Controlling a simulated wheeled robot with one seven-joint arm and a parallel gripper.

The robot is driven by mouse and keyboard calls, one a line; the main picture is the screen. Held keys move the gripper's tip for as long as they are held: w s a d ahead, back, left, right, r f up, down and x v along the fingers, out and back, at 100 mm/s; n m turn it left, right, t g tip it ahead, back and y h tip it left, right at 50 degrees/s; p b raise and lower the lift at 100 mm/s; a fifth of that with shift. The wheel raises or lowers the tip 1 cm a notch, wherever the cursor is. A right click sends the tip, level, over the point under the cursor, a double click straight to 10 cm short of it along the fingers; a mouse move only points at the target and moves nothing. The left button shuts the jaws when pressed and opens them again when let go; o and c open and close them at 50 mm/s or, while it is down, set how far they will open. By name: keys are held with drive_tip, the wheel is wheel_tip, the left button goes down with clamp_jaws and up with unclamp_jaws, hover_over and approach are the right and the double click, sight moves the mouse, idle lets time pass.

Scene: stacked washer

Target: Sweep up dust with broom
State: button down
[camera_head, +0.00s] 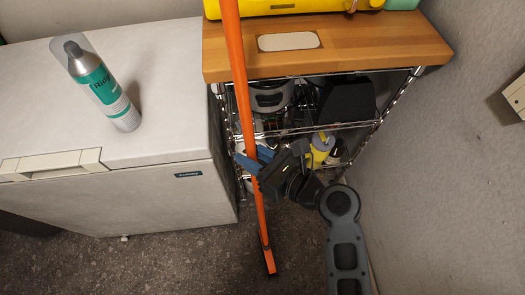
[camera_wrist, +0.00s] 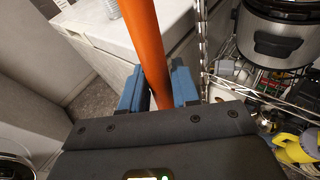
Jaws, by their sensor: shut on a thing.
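An orange broom (camera_head: 243,98) stands nearly upright, slightly tilted, in front of the wire shelf in the head view. Its lower end (camera_head: 268,262) is at the dark floor. My gripper (camera_head: 252,160) has blue fingers and is shut on the broom's handle at about mid-length. In the wrist view the handle (camera_wrist: 146,45) runs up between the two blue fingers of my gripper (camera_wrist: 158,88). The handle's top is cut off by the frame. I cannot make out dust on the speckled floor (camera_head: 180,262).
A white chest freezer (camera_head: 150,165) with a spray can (camera_head: 103,87) on top stands at left. The wire shelf (camera_head: 300,130) with a wooden top (camera_head: 380,42) holds appliances and bottles close behind my gripper. A wall (camera_head: 450,170) bounds the right. Floor in front is open.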

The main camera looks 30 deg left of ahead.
drive_tip(key=s+a, duration=0.2)
drive_tip(key=a, duration=0.1)
drive_tip(key=shift+a+f, duration=0.15)
drive_tip(key=shift+a, duration=0.1)
idle(0.4)
drive_tip(key=shift+s+f, duration=0.1)
drive_tip(key=shift+s, duration=0.05)
drive_tip(key=s+a, duration=0.2)
drive_tip(key=a, duration=0.1)
drive_tip(key=shift+s+a+r, duration=0.1)
drive_tip(key=shift+s+r, duration=0.05)
drive_tip(key=shift+r, duration=0.05)
drive_tip(key=shift+a, duration=0.1)
drive_tip(key=shift+s+a+f+m+y, duration=0.1)
drive_tip(key=shift+s+a+m+y, duration=0.1)
drive_tip(key=shift+s+a, duration=0.5)
drive_tip(key=shift+s+a+m+y, duration=0.1)
drive_tip(key=shift+s+a+y, duration=0.1)
drive_tip(key=shift+s+a, duration=0.45)
drive_tip(key=shift+w+a, duration=0.15)
